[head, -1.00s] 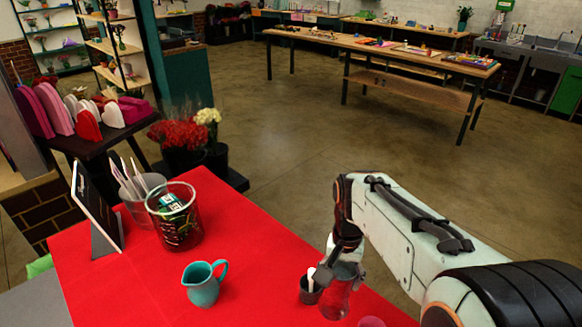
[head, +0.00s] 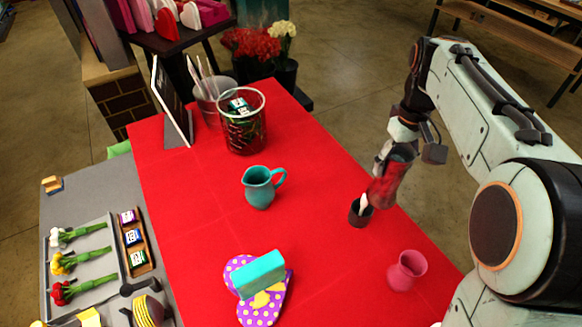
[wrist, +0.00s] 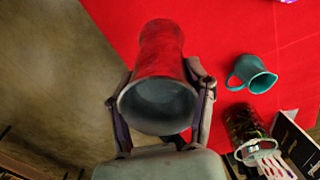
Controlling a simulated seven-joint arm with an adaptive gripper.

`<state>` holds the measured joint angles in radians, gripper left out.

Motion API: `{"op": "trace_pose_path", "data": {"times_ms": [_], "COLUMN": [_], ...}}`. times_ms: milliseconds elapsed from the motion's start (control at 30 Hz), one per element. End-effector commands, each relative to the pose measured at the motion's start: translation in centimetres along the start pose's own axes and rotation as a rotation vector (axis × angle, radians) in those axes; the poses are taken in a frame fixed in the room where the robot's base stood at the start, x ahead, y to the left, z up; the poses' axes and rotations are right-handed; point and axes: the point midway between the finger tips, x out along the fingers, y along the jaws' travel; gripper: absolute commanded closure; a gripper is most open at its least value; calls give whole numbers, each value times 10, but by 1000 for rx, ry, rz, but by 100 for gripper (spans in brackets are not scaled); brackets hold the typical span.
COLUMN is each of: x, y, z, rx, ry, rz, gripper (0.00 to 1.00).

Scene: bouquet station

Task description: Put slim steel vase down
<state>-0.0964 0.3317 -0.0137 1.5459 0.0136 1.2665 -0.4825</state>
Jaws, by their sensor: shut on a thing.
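The slim steel vase (head: 392,178) mirrors the red cloth and looks reddish grey. My gripper (wrist: 160,92) is shut on it, one finger on each side. In the wrist view the vase (wrist: 160,50) has its open mouth towards the camera and its body reaching away over the red cloth. In the head view it leans slightly, above or at the right edge of the red table (head: 310,190). Its lower end is close to a small dark cup (head: 359,214). I cannot tell whether its base touches the cloth.
A pink vase (head: 407,271) stands nearer on the right. A teal jug (head: 260,188) stands mid-table. A teal block (head: 259,274) sits on a spotted heart box (head: 240,309). A glass container (head: 243,125) and a sign (head: 172,103) are at the back. Cloth between jug and cup is clear.

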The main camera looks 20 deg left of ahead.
Motion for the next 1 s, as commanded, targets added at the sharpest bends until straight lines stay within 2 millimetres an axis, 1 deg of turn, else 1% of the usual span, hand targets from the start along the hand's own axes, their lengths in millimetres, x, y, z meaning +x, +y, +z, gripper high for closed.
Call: {"op": "trace_pose_path", "data": {"times_ms": [33,167,200,267,300,400,500,600,667,700,900,1000], "x": [7,29,37,50,58,79,94,104,109,115,153,164], "y": [-8,-38,-50,-70,-83,-116,-142,-158,-164,-166,-167,-167], "z": [-13,-46,-55,-67,-74,-83,-85,-85,-85,-84,-84,-85], "rx": [-71,-261,-316,-391,-433,-512,-571,-607,-620,-625,-627,-626], "ry": [-1,-1,-1,-1,-1,0,1,2,2,0,-1,2], "rz": [0,3,3,4,5,7,10,11,12,12,13,13], "gripper": [88,88,88,88,88,88,88,88,88,88,88,88]}}
